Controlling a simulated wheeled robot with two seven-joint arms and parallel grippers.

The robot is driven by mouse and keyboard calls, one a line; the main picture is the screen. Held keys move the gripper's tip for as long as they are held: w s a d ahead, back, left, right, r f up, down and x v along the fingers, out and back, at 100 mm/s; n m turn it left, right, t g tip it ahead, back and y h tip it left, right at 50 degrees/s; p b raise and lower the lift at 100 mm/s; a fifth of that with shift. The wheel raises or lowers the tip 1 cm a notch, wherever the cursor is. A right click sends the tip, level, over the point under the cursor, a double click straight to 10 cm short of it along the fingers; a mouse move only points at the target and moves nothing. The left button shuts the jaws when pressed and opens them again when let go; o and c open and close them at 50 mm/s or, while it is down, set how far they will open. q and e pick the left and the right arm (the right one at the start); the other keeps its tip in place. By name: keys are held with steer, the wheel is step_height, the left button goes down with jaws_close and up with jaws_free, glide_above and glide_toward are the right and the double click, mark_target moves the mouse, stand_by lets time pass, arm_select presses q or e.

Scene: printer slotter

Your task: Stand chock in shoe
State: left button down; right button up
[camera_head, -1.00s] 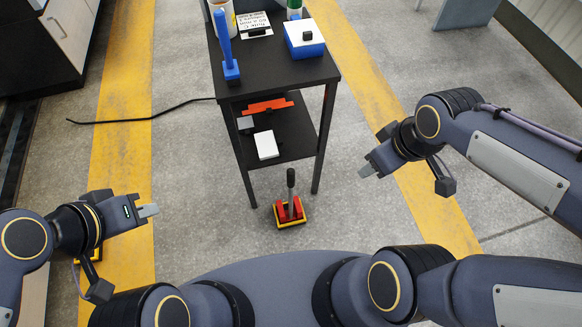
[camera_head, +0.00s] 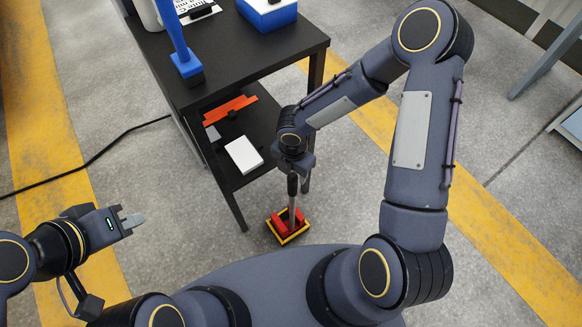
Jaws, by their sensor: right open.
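On the floor by the table's front leg stands a red two-block piece (camera_head: 290,222) with an upright grey rod. It sits in a black, yellow-edged square base (camera_head: 288,238). I take these for the chock and the shoe, but cannot be sure. My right gripper (camera_head: 297,178) points down at the rod's top and is open. The rod's black grip is largely hidden by it, and I cannot tell whether the fingers touch it. My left gripper (camera_head: 130,221) is out at the left, away from everything; its opening is unclear.
The black table (camera_head: 235,65) carries a blue post (camera_head: 178,40) on a blue base and a blue box (camera_head: 268,15). Its lower shelf holds an orange piece (camera_head: 230,110) and a white box (camera_head: 244,155). A black cable (camera_head: 110,150) lies on the floor. The floor left of the base is clear.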

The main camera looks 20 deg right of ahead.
step_height(320, 180, down, 6)
steer(key=shift+f+b, duration=0.25)
steer(key=shift+b, duration=0.55)
jaws_close()
stand_by(0.8)
